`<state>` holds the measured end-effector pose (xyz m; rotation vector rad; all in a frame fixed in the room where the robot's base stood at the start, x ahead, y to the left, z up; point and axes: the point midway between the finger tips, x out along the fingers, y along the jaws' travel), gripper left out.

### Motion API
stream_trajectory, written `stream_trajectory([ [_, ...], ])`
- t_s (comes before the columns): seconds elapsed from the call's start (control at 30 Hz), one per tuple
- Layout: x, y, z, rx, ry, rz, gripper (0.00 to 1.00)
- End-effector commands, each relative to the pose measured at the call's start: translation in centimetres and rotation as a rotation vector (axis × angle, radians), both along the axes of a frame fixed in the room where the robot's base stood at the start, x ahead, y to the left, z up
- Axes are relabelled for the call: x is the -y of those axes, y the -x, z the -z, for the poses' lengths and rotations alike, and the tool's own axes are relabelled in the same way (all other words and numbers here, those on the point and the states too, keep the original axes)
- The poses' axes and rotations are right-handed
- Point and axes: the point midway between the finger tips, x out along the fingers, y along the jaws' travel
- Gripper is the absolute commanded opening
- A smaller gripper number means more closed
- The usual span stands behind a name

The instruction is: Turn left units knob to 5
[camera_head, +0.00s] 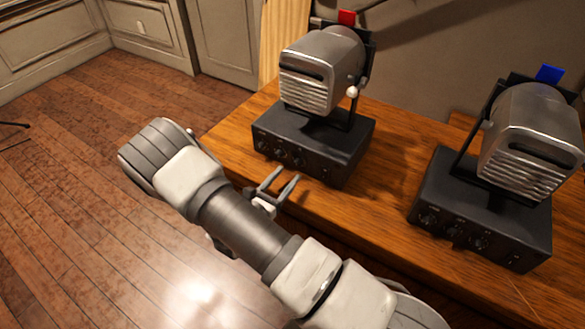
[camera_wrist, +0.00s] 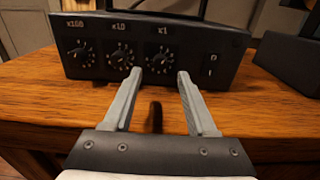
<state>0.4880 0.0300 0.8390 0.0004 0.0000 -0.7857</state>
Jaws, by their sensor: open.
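The left unit is a black control box (camera_head: 335,150) with a silver ribbed lamp head (camera_head: 322,68) and a red tab (camera_head: 347,17) on top. In the wrist view its front panel (camera_wrist: 225,65) carries three dials marked x100, x10 and x1. The units knob, marked x1 (camera_wrist: 160,60), is the rightmost dial; its exact setting is too small to read. My gripper (camera_wrist: 159,76) is open and empty, its fingertips in front of the panel and to either side of the x1 knob in the picture. In the head view my gripper (camera_head: 288,175) is low in front of the box.
The x10 knob (camera_wrist: 121,54) is close to the left fingertip. A small switch (camera_wrist: 211,66) is right of the x1 knob. A second unit (camera_head: 480,215) with a blue tab (camera_head: 550,74) stands to the right. The wooden desk (camera_head: 385,195) is bare between the units.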

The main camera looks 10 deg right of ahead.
Motion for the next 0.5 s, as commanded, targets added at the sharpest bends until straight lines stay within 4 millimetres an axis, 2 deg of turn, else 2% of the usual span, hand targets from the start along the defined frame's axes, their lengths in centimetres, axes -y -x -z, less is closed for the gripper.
stream_trajectory([
  [0.2,2.2,-2.2,0.0,0.0,0.0,0.001,0.57],
  [0.5,2.8,-2.8,0.0,0.0,0.0,0.0,0.57],
])
